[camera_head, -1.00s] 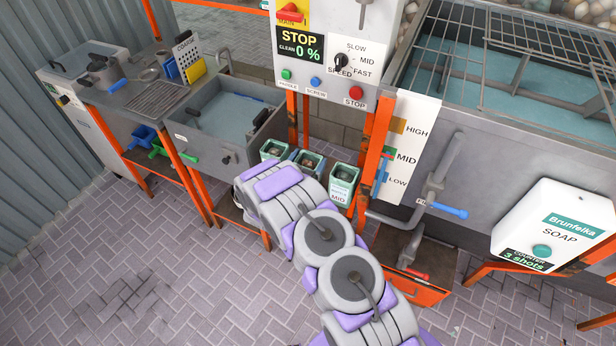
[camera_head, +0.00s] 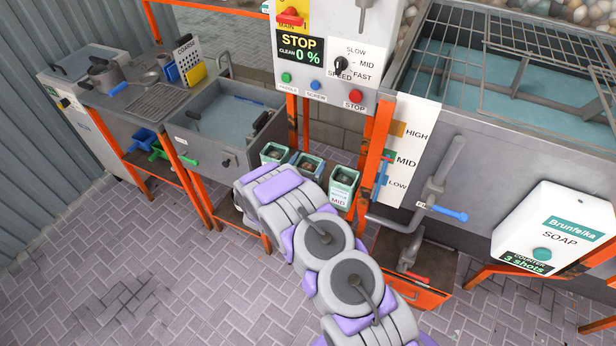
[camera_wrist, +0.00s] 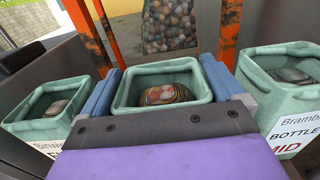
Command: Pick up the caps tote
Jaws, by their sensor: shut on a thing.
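Three small green totes stand in a row. My gripper (camera_wrist: 162,84) is around the middle tote (camera_wrist: 161,70), with one blue finger against its left side and the other against its right side. It is shut on this tote, which holds a round, multicoloured bundle. The front of the middle tote is hidden behind my gripper, so I cannot read its label to confirm that it is the caps tote. In the head view the middle tote (camera_head: 310,158) shows just beyond the end of my arm, upright between the other two.
The left tote (camera_wrist: 46,108) and the right tote (camera_wrist: 285,88), marked "BOTTLE" and "MID", stand close beside the fingers. Orange posts (camera_head: 378,145) rise nearby, under the control panel (camera_head: 338,60). The sink (camera_head: 225,130) is to the left. Brick floor (camera_head: 130,270) in front is open.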

